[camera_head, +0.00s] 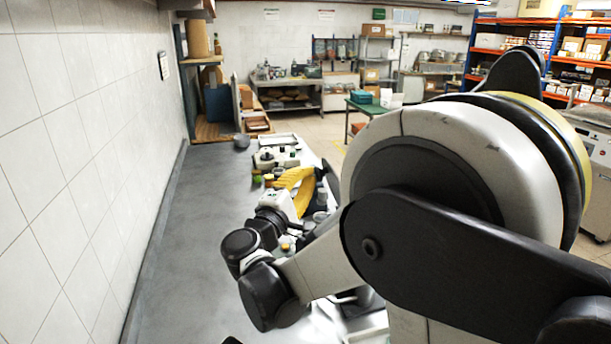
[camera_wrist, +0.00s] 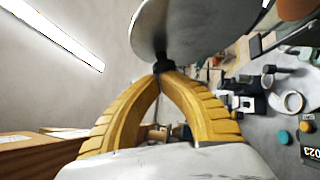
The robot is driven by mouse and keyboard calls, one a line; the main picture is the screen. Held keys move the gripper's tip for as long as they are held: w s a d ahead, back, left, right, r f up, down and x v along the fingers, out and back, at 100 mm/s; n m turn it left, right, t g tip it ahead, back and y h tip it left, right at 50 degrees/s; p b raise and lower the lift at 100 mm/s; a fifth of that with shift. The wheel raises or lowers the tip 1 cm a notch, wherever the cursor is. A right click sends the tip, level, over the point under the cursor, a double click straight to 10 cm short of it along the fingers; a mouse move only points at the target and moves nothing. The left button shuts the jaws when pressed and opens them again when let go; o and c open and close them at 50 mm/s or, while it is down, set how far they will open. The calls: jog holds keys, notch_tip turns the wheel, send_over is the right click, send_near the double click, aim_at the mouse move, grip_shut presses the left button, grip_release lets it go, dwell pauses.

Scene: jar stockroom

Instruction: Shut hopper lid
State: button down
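In the wrist view a grey, round, smooth disc, which looks like the hopper lid (camera_wrist: 200,25), fills the top middle with a short black knob on its near side. The two yellow ribbed fingers of my gripper (camera_wrist: 161,70) arch together, and their tips close at this knob. The tips hide part of the knob. In the head view my gripper (camera_head: 298,180) shows as yellow fingers over the right side of the grey counter. The lid and the hopper cannot be made out clearly there, as my arm covers much of that area.
The grey counter (camera_head: 195,225) is clear along the white tiled wall. White equipment (camera_head: 275,157) and small jars crowd its right side. In the wrist view a black-and-white device (camera_wrist: 250,98) and a white ring (camera_wrist: 291,101) lie at the right. Shelves stand at the back.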

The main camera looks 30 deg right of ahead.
jog(key=shift+d+r+m+p, duration=0.3)
jog(key=shift+d+p, duration=0.05)
jog(key=shift+s+d+r+m+g+y+p, duration=0.2)
jog(key=shift+d+r+m+g+y+p, duration=0.4)
jog(key=shift+p, duration=0.5)
jog(key=d+m+p, duration=0.1)
jog(key=d+r+m+y+p, duration=0.1)
jog(key=d+p, duration=0.1)
jog(key=s+d+r+m+g+y+p, duration=0.1)
jog(key=d+p, duration=0.1)
jog(key=shift+s+d, duration=0.1)
jog(key=shift+d, duration=0.15)
jog(key=s+d+f+m+y, duration=0.3)
jog(key=d+f+m+y, duration=0.3)
jog(key=d, duration=0.9)
jog(key=shift+d+f+m+g+y, duration=0.15)
jog(key=shift+f+m+g+y, duration=0.2)
jog(key=shift+f+y, duration=1.65)
jog(key=shift+r, duration=0.1)
